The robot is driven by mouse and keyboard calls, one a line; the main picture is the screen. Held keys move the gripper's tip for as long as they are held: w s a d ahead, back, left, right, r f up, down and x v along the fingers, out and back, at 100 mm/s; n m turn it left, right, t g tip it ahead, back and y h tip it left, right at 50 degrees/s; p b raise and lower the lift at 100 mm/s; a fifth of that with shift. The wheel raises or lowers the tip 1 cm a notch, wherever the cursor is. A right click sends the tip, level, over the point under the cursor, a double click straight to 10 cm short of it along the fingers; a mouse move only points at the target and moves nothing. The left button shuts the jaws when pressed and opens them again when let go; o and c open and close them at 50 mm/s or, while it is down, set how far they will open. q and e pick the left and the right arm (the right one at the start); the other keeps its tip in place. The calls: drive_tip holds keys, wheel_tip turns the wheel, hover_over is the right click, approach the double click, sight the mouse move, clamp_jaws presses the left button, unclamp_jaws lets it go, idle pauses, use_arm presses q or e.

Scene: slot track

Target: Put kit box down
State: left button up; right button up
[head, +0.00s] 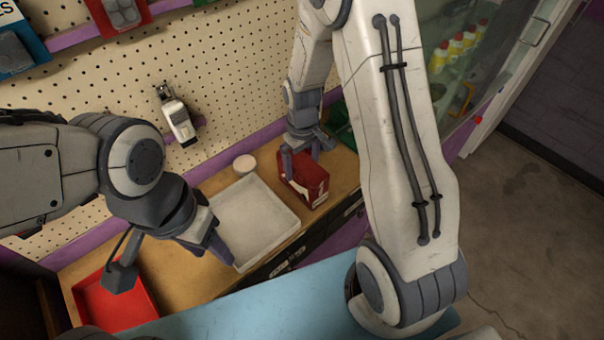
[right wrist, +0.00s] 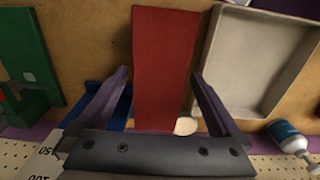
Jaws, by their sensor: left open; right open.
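The red kit box (head: 306,186) stands on the wooden bench top, just right of the white tray (head: 268,207). My right gripper (head: 303,158) is open above the box, with its fingers reaching down at the box's far end. In the right wrist view the box (right wrist: 163,60) lies between the two spread fingers of my right gripper (right wrist: 160,75), and a gap shows on each side. My left gripper (head: 219,248) is open and empty at the left edge of the white tray, away from the kit box.
A red tray (head: 120,300) sits at the bench's left end. A small pale round item (head: 245,163) is behind the white tray. A green bin (right wrist: 30,55) is beside the kit box. A pegboard (head: 235,85) rises behind the bench, with a white device (head: 176,117) on it.

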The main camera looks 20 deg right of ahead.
drive_tip(key=shift+f+p, duration=0.55)
drive_tip(key=shift+f, duration=1.25)
clamp_jaws()
drive_tip(key=shift+w, duration=0.1)
drive_tip(key=shift+r, duration=0.15)
